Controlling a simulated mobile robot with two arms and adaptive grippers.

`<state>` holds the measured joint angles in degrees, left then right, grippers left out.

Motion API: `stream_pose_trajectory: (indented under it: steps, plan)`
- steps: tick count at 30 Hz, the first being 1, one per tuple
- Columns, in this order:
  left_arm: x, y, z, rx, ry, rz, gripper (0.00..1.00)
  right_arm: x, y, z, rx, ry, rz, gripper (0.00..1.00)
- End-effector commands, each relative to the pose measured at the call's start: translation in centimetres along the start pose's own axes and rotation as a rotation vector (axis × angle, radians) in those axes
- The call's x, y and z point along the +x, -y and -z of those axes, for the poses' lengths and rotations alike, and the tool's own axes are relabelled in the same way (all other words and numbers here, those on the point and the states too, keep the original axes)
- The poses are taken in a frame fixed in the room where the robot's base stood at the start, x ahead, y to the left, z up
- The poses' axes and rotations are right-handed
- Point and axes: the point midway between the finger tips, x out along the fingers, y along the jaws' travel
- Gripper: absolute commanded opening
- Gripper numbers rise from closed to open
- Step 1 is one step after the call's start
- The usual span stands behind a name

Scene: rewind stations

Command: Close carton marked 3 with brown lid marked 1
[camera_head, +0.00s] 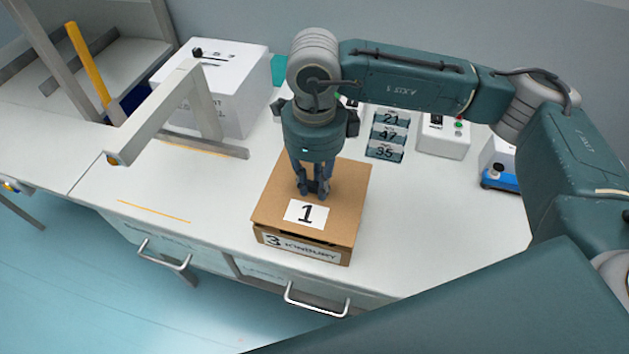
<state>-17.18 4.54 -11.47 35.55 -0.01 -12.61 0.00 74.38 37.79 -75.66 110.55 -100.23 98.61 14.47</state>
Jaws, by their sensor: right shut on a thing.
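The brown lid (341,203) marked 1 lies over the carton (302,250) marked 3, near the front edge of the bench. A dark gap shows between the lid and the carton along part of the front, so the lid looks slightly raised or tilted there. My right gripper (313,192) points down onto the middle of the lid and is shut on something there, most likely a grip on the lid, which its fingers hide. The carton's inside is hidden by the lid. My left gripper is out of view.
A white box (225,90) and a grey angled frame (165,115) stand to the left. Numbered blocks (387,134), a white device (443,135) and a blue-based device (499,165) stand behind, to the right. Bench top left of the carton is clear.

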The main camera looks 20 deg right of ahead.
Motion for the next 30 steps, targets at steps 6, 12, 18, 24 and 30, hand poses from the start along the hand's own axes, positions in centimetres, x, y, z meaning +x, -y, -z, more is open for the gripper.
stream_pose_trajectory:
  steps: [6, 12, 18, 24, 30]
  plan:
    - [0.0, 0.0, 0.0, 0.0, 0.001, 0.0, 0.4, 0.0, 0.0, 0.0, 0.0, 0.0, 0.001, 0.0]
    - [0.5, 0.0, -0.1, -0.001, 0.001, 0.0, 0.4, 0.1, 0.0, 0.0, 0.0, 0.0, 0.0, 0.0]
    - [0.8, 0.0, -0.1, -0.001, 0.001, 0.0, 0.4, 0.1, 0.0, 0.0, 0.0, -0.001, 0.001, 0.0]
    - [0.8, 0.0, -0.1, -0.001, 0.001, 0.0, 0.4, 0.0, 0.0, 0.0, 0.0, 0.0, 0.001, 0.0]
    - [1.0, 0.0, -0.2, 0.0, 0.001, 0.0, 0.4, 0.2, 0.0, 0.0, 0.0, 0.0, 0.0, 0.0]
